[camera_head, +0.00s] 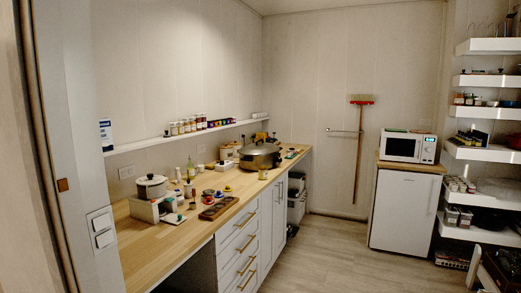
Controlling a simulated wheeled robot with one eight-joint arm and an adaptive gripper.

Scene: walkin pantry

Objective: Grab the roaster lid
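A wide metal pot that looks like the roaster (260,158) stands towards the far end of the wooden counter. Its top looks dark, and I cannot tell whether that is a lid or the open inside. A smaller pot (152,190) with a knobbed lid (151,180) stands nearer, at the left of the counter. I cannot tell for sure which lid is the roaster's. My gripper is not in view.
The wooden counter (160,254) holds several jars, bottles and a dark tray (219,208). A narrow shelf (150,143) with jars runs above. A microwave (407,146) stands over a white fridge (402,212). Shelves (484,153) line the right. The floor (335,250) in the middle is clear.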

